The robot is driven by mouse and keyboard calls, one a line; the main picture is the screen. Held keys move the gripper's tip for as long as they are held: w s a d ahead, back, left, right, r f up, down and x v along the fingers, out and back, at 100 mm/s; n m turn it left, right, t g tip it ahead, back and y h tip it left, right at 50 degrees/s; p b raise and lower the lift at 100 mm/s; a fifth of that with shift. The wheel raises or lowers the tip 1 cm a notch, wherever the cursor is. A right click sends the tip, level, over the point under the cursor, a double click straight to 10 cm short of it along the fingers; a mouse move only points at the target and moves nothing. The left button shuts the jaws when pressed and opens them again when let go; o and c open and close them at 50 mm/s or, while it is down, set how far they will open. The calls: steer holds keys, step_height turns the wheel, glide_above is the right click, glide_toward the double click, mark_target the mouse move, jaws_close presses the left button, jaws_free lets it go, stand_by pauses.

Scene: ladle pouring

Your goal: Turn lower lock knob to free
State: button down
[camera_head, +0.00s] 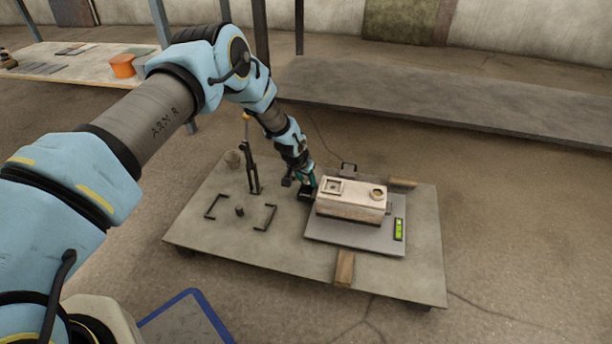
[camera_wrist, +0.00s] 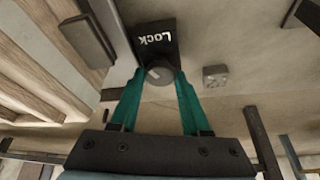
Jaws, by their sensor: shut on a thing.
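In the wrist view, a round grey lock knob (camera_wrist: 160,75) with a pale pointer line sits beside a black plate (camera_wrist: 156,41) lettered "Lock". The pointer line lies at a slant. The teal fingers of my gripper (camera_wrist: 161,82) are shut on the knob, one on each side. In the head view, my gripper (camera_head: 307,187) is low at the left end of a pale box (camera_head: 350,206); the knob is too small or hidden there. I see no "free" mark.
The box stands on a grey plate (camera_head: 330,232) with a green spirit level (camera_head: 398,229). Wooden blocks (camera_head: 344,267) lie at its edges. A black upright stand (camera_head: 252,168) and black brackets (camera_head: 265,217) are to the left on the low platform (camera_head: 210,240).

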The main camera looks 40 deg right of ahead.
steer(key=n, duration=0.1)
steer(key=n+t, duration=0.1)
steer(key=n, duration=0.1)
steer(key=n+y, duration=0.1)
steer(key=n, duration=0.1)
steer(key=shift+s+d+t, duration=0.2)
steer(key=shift+d+t, duration=0.05)
steer(key=shift+t, duration=0.15)
steer(key=n+t+y+b, duration=0.1)
steer(key=n+b, duration=0.2)
steer(key=n, duration=0.1)
steer(key=shift+f+n, duration=0.15)
steer(key=shift+n, duration=0.15)
steer(key=shift+d+n+y+b, duration=0.1)
steer(key=shift+n+y+b, duration=0.65)
steer(key=shift+n, duration=0.45)
steer(key=shift+s, duration=0.1)
steer(key=shift+c, duration=1.9)
jaws_free()
steer(key=p+v, duration=0.4)
steer(key=v, duration=0.7)
